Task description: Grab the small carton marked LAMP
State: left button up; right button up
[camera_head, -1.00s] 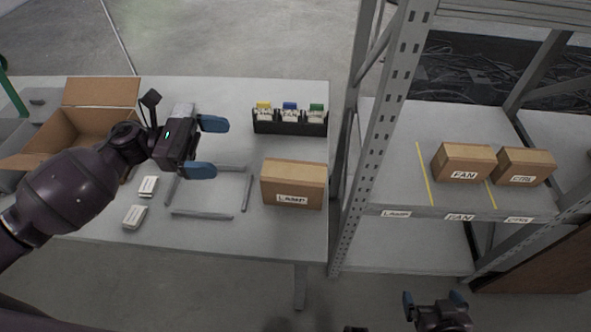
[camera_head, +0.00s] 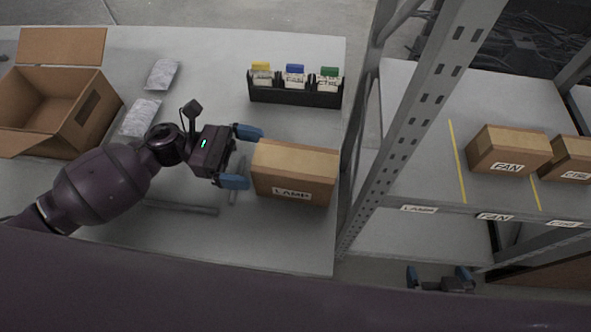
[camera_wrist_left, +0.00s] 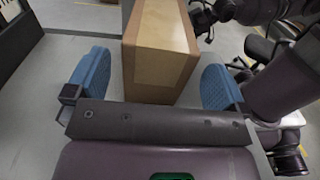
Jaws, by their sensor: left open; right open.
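The small carton marked LAMP (camera_head: 296,172) sits on the table near its right edge, label facing the front. My left gripper (camera_head: 245,158) is open at the carton's left end, its blue fingertips close to that end. In the left wrist view the carton (camera_wrist_left: 160,52) lies between the two open fingers of my left gripper (camera_wrist_left: 152,85), with gaps showing on both sides. My right gripper (camera_head: 441,276) is open and empty, low in front of the shelf.
An open cardboard box (camera_head: 62,112) and silvery packets (camera_head: 162,74) are on the table's left. A black holder with coloured cards (camera_head: 295,92) stands behind the carton. The shelf upright (camera_head: 425,95) is close on the right; cartons marked FAN (camera_head: 508,152) and another (camera_head: 572,160) sit on the shelf.

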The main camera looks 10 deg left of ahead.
aim_at(275, 164)
pick_arm(q)
jog(key=shift+d, duration=0.55)
jog(key=d, duration=0.3)
jog(key=shift+s+d+f, duration=0.1)
jog(key=shift+d+f, duration=0.05)
jog(key=shift+f, duration=0.1)
jog(key=shift+d, duration=0.6)
pick_arm(e)
jog(key=shift+w+a+r, duration=0.2)
jog(key=shift+w+a, duration=0.05)
jog(key=shift+w, duration=0.2)
pick_arm(q)
jog(key=shift+c, duration=0.3)
